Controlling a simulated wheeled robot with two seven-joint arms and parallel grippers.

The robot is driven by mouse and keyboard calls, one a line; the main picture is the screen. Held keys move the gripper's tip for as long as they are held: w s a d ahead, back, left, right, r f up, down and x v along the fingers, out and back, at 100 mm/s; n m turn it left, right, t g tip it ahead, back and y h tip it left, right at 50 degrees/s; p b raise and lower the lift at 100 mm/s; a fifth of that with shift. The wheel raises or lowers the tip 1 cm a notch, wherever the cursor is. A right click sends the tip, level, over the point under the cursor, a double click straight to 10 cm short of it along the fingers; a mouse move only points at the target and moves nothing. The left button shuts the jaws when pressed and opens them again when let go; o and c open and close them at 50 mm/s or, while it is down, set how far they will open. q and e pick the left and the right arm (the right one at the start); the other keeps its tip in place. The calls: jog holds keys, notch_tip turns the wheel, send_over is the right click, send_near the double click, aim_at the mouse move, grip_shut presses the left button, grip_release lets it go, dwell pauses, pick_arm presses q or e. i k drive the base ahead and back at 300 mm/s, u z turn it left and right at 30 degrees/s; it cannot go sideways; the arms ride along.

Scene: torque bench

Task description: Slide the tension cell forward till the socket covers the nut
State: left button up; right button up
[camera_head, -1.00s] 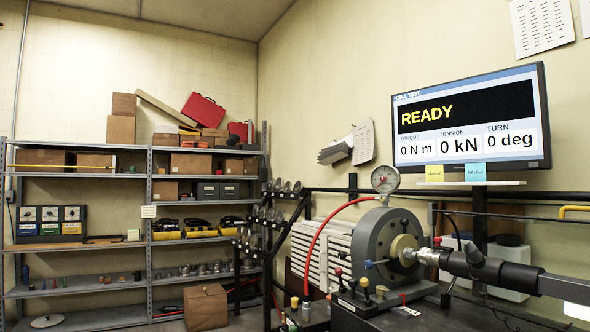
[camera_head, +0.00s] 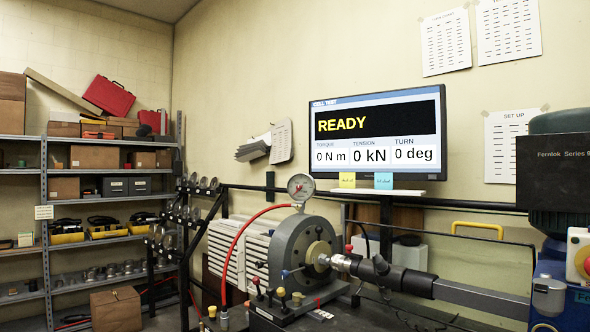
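The tension cell, a thick grey round housing (camera_head: 297,250) with a brass-coloured centre disc (camera_head: 319,252), stands on a dark base at lower centre. A small bolt end or nut at the disc's centre faces right; its outline is too small to make out clearly. A silver socket and drive shaft (camera_head: 342,263) reach from a black cylindrical tool (camera_head: 372,269) toward the disc. I cannot tell whether the socket touches or covers the nut. Neither of my grippers is in view.
A monitor (camera_head: 376,135) reads READY, 0 N m, 0 kN, 0 deg. A pressure gauge (camera_head: 301,187) and red hose (camera_head: 234,245) join the cell. Coloured knobs (camera_head: 280,293) stand before it. A Fernlok machine (camera_head: 555,185) is at right; loaded shelves (camera_head: 110,142) are at left.

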aim_at(290, 242)
jog(key=u, duration=1.4)
jog(key=i, duration=1.55)
jog(key=z, duration=1.25)
